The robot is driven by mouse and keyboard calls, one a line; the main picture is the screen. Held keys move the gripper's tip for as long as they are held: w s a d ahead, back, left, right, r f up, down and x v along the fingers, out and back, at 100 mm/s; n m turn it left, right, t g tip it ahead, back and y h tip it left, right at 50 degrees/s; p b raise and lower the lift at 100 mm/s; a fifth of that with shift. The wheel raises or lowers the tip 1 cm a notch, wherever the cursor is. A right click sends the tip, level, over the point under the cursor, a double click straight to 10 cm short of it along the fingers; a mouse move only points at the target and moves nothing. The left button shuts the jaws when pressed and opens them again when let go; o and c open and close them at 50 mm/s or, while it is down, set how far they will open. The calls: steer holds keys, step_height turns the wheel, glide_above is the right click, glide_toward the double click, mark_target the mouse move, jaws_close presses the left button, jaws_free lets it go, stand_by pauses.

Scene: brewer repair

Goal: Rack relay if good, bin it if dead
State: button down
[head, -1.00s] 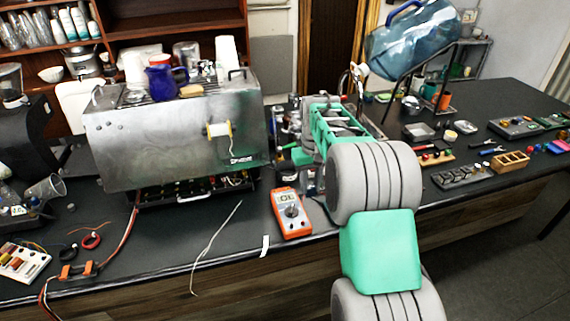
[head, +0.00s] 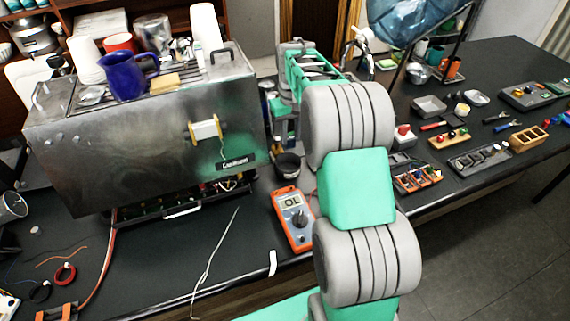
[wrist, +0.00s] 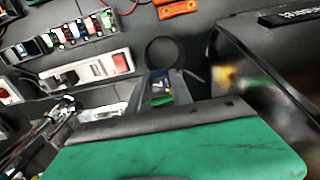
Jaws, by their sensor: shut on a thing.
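My gripper (wrist: 160,98) is shut on a small relay (wrist: 160,84) with blue and green showing between the dark fingertips. In the wrist view the fingertips appear just short of a round black cup (wrist: 165,52). In the head view my gripper (head: 284,138) hangs between the brewer and my arm, close above or behind the black cup (head: 288,165); the relay is too small to make out there. An orange multimeter (head: 293,219) lies in front of the cup, and its display appears to read OL. A rack with several coloured modules (head: 418,179) sits right of my arm.
The steel brewer (head: 140,140) stands close at left, its side (wrist: 265,65) near my gripper in the wrist view. A loose wire (head: 212,255) lies at the front. Trays and tools fill the right.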

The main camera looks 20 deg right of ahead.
mark_target(291, 147)
step_height(291, 147, down, 5)
steer(key=b, duration=0.3)
steer(key=shift+d+f, duration=0.1)
steer(key=shift+f, duration=0.05)
steer(key=c, duration=1.1)
jaws_free()
steer(key=shift+o, duration=0.2)
step_height(291, 147, up, 8)
steer(key=shift+b, duration=0.7)
